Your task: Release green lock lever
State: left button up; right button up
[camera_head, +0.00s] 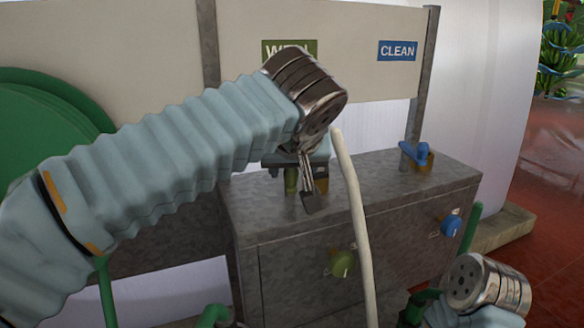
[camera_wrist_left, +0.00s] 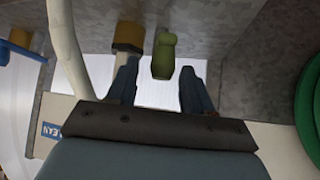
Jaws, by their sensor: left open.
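The green lock lever (camera_wrist_left: 164,55) shows in the left wrist view between the two fingers of my left gripper (camera_wrist_left: 160,72), with a gap on each side. My left gripper is open and empty. In the head view my left gripper (camera_head: 308,190) hangs over the top of the grey metal box, and green parts (camera_head: 291,180) show just left of it; my wrist and fingers hide most of the lever there. A brass-coloured block (camera_wrist_left: 128,38) sits beside the lever, close to one finger.
The grey box (camera_head: 300,270) carries a green knob (camera_head: 342,263) and a blue knob (camera_head: 450,225) on its front. A blue lever (camera_head: 414,153) with a brass block stands under the CLEAN sign (camera_head: 398,50). A pale hose (camera_head: 353,210) rises close to my left gripper. A green sign (camera_head: 289,48) is partly covered.

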pick_arm(q)
jog(key=p+v, duration=0.1)
jog(key=v, duration=1.1)
jog(key=shift+s+r, duration=0.15)
